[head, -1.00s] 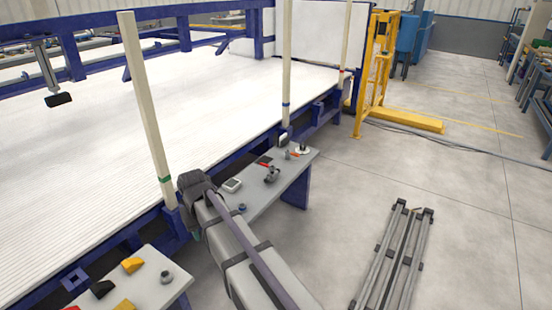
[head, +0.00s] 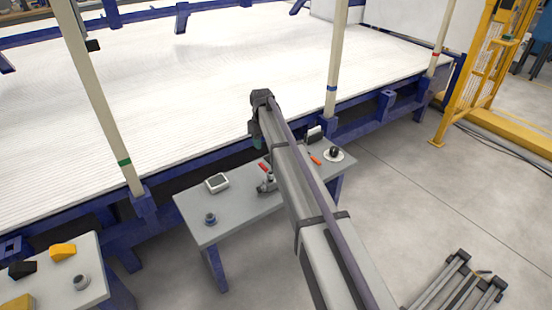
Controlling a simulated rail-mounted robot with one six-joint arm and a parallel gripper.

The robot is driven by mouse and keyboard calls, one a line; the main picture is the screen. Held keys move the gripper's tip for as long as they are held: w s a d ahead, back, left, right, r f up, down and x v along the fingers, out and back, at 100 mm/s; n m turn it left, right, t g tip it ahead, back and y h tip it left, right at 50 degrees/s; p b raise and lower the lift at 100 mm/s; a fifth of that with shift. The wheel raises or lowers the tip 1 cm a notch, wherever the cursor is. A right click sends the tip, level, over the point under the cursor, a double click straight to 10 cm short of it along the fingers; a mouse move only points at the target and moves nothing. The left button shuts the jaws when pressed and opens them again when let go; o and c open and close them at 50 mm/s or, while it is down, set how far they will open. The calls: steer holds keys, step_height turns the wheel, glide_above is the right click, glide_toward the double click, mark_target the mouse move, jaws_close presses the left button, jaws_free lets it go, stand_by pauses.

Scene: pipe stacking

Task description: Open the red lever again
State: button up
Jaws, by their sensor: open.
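The red lever (head: 264,168) sits on a small grey valve (head: 266,184) on the grey side table, in the middle of the head view. My arm runs alongside it and covers part of the table just to its right. My gripper (head: 257,141) shows only as a small dark and teal part at the far end of my arm, above and behind the lever in the picture. It is open, and I see nothing held in it. It appears apart from the lever. Its fingertips are too small and too hidden to make out.
The grey table (head: 235,222) also bears a white box (head: 217,183), a blue-grey fitting (head: 210,219), an orange-handled item (head: 314,158) and a round white-based part (head: 333,154). Cream posts (head: 336,60) rise along the white ribbed bed (head: 190,90). Grey rails (head: 465,285) lie on the floor.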

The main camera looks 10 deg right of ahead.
mark_target(263, 166)
steer(key=f+b, duration=1.1)
steer(key=shift+s+a, duration=0.1)
steer(key=shift+a, duration=0.15)
steer(key=shift+r, duration=0.15)
steer(key=shift+c, duration=0.3)
jaws_close()
